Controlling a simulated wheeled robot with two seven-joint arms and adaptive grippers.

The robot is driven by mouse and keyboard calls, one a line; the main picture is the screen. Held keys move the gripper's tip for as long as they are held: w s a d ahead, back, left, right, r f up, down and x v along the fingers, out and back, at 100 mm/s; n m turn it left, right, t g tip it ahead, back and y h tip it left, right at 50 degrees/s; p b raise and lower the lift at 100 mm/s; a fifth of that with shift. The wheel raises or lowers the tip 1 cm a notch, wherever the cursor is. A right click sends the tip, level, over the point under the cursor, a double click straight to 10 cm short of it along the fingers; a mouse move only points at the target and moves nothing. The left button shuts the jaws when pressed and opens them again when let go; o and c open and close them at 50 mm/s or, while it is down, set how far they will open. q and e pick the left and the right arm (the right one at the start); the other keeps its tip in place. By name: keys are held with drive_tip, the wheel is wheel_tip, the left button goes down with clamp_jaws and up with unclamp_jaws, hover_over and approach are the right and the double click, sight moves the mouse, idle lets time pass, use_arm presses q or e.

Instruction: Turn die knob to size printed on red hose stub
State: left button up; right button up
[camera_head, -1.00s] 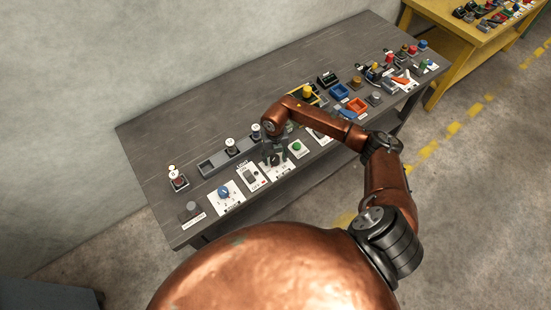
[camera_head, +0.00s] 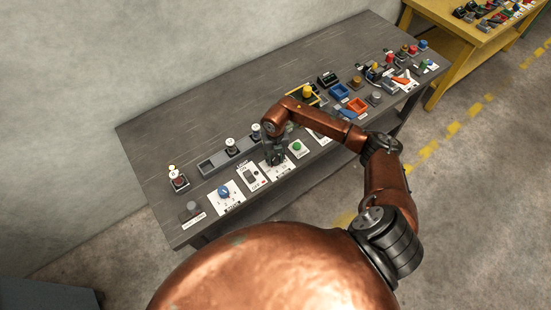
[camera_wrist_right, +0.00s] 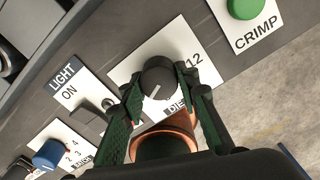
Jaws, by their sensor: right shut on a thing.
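The die knob (camera_wrist_right: 158,75) is black with a white pointer line. It sits on a white card (camera_wrist_right: 125,72) marked DIE, with a 12 at its right. In the wrist view the pointer line slants toward the lower left; the other size marks are hidden. My right gripper (camera_head: 275,158) is over this card and shut on the knob, one finger on each side. It also shows in the wrist view (camera_wrist_right: 162,88). I cannot make out a red hose stub with a printed size. My left gripper is not in view.
A green CRIMP button (camera_wrist_right: 245,8) is right of the knob; a LIGHT switch (camera_wrist_right: 107,104) and a blue knob (camera_wrist_right: 48,153) are left. Several small parts and orange and blue bins (camera_head: 357,105) crowd the table's right. The grey table's (camera_head: 190,125) back is clear.

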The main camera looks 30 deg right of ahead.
drive_tip(key=shift+d, duration=0.1)
drive_tip(key=n+b, duration=0.2)
drive_tip(key=n, duration=0.2)
drive_tip(key=shift+f+b, duration=0.1)
drive_tip(key=shift+b, duration=0.3)
drive_tip(key=shift+d+n+b, duration=0.1)
drive_tip(key=shift+n+b, duration=1.05)
drive_tip(key=shift+n, duration=1.25)
drive_tip(key=o, duration=1.2)
drive_tip(key=shift+c, duration=0.2)
